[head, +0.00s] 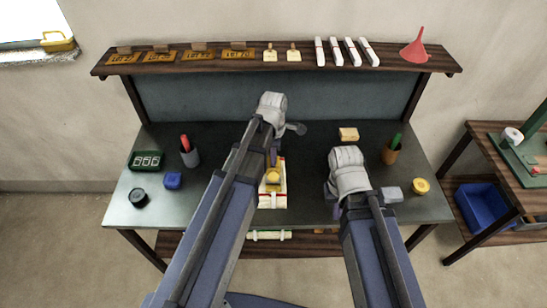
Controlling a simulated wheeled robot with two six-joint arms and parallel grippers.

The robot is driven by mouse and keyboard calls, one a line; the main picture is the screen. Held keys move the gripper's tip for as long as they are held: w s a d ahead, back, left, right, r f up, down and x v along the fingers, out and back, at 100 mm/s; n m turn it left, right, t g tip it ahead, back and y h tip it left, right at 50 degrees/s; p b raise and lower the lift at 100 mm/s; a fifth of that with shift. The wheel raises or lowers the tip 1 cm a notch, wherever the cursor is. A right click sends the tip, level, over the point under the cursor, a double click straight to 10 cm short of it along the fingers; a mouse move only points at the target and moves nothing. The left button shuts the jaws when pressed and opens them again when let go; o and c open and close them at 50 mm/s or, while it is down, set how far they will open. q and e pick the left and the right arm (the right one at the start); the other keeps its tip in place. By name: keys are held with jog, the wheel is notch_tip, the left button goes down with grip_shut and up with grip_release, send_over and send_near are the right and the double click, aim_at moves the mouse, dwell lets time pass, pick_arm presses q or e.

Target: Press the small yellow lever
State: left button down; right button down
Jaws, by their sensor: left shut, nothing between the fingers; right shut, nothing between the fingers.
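A white device with red stripes (279,201) lies on the workbench near its front centre. A small yellow part (273,178) sits on top of it, and I take this for the lever. My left gripper (274,160) points down just above the yellow part and is shut and empty. I cannot tell whether its tip touches the part. The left arm hides some of the device's left side. My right gripper (333,208) is shut and empty, to the right of the device near the front edge. Its fingertips are partly hidden by my arm.
A shelf (145,67) runs along the back.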

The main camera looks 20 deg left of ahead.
aim_at(273, 177)
pick_arm(q)
notch_tip(273, 177, down, 7)
jog(key=b, duration=0.6)
jog(key=shift+f, duration=0.15)
jog(key=shift+s, duration=0.15)
